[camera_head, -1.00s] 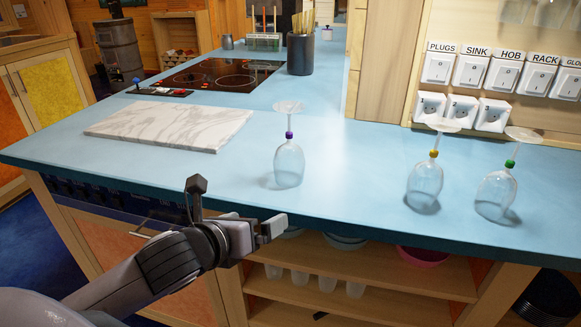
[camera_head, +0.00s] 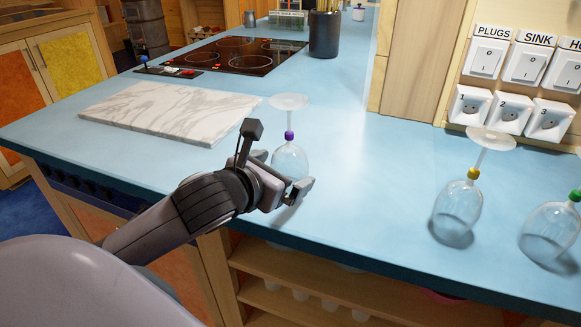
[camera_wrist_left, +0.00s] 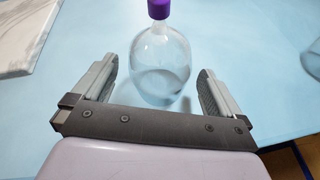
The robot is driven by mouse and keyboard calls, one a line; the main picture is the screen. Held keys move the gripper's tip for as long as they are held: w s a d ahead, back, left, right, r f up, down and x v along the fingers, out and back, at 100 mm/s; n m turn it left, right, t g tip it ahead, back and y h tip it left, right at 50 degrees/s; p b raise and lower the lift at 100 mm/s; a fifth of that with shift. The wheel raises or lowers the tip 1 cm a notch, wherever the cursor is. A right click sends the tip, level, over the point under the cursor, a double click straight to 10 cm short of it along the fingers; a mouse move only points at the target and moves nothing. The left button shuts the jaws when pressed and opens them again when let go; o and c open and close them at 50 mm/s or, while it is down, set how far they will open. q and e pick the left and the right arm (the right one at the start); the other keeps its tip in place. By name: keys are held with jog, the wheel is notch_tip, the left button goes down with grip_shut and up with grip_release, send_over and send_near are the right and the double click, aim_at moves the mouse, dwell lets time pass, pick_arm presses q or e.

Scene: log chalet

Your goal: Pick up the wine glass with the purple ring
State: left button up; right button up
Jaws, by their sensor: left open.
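The wine glass with the purple ring (camera_head: 289,160) stands upside down on the blue counter, its bowl down and its round foot up. The purple ring sits on its stem. My left gripper (camera_head: 287,184) is open at the near side of this glass and partly hides its bowl in the head view. In the left wrist view, the bowl (camera_wrist_left: 160,62) is between and just beyond the open fingers (camera_wrist_left: 157,80), with a gap on both sides. The glass is not gripped. My right gripper is not in view.
Upside-down glasses with a yellow ring (camera_head: 459,205) and a green ring (camera_head: 553,230) stand to the right. A marble board (camera_head: 165,112) lies to the left, before the hob (camera_head: 235,55). The counter between the purple-ringed and yellow-ringed glasses is clear.

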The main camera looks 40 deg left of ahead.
aim_at(292, 165)
pick_arm(q)
jog(key=shift+x, duration=2.3)
jog(key=shift+d, duration=0.1)
jog(key=c, duration=0.7)
jog(key=shift+r, duration=0.1)
jog(key=shift+r, duration=0.1)
